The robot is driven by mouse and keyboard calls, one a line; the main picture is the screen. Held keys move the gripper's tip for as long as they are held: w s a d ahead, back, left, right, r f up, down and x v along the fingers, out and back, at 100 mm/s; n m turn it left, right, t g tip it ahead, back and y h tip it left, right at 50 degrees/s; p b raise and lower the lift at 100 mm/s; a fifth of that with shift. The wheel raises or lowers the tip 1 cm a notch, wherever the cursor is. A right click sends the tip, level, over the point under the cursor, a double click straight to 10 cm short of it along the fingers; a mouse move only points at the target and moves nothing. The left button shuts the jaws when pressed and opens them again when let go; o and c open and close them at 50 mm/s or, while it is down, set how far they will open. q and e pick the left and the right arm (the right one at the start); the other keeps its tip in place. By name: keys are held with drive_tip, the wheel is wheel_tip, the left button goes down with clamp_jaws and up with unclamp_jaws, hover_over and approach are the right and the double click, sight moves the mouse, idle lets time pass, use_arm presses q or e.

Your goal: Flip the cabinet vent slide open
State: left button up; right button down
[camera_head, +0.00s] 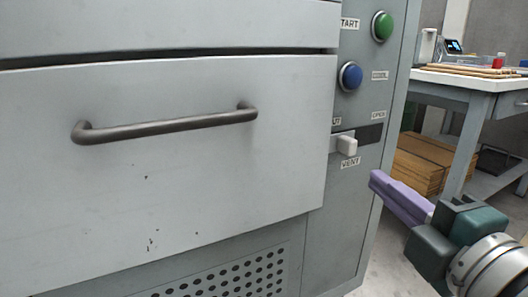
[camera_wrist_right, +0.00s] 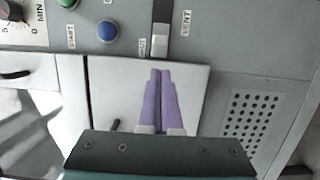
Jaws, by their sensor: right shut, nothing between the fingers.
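The vent slide is a small white knob (camera_head: 346,144) at the left part of a short dark slot (camera_head: 371,134) on the grey cabinet's front panel. A VENT label is below it, and an OPEN label is above the slot's right part. The knob also shows in the right wrist view (camera_wrist_right: 159,45), just beyond my fingertips. My right gripper (camera_head: 376,181) has purple fingers, shut and empty, to the right of and lower than the knob, apart from it in the head view. The shut fingers also show in the right wrist view (camera_wrist_right: 160,73). My left gripper is not in view.
A green button (camera_head: 382,26) and a blue button (camera_head: 350,76) are above the slide. A large drawer front with a dark bar handle (camera_head: 165,126) is to the left. A perforated panel (camera_head: 225,278) is below. A workbench (camera_head: 480,82) with brown boxes (camera_head: 417,166) beneath stands at the right.

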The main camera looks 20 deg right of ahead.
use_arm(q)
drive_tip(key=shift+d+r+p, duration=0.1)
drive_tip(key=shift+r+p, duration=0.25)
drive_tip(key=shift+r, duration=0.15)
use_arm(e)
approach(332, 145)
drive_tip(key=w, duration=0.5)
drive_tip(key=shift+d, duration=0.4)
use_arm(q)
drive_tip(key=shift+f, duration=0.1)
use_arm(e)
drive_tip(key=shift+d, duration=0.15)
drive_tip(key=d+b, duration=0.1)
drive_tip(key=d, duration=0.4)
drive_tip(key=d+b, duration=0.1)
drive_tip(key=d, duration=0.2)
drive_tip(key=shift+w+d+b, duration=0.2)
drive_tip(key=shift+w+b, duration=0.1)
drive_tip(key=shift+b, duration=0.05)
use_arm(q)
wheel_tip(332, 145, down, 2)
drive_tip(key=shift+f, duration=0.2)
use_arm(e)
drive_tip(key=shift+r, duration=0.1)
drive_tip(key=shift+s, duration=0.1)
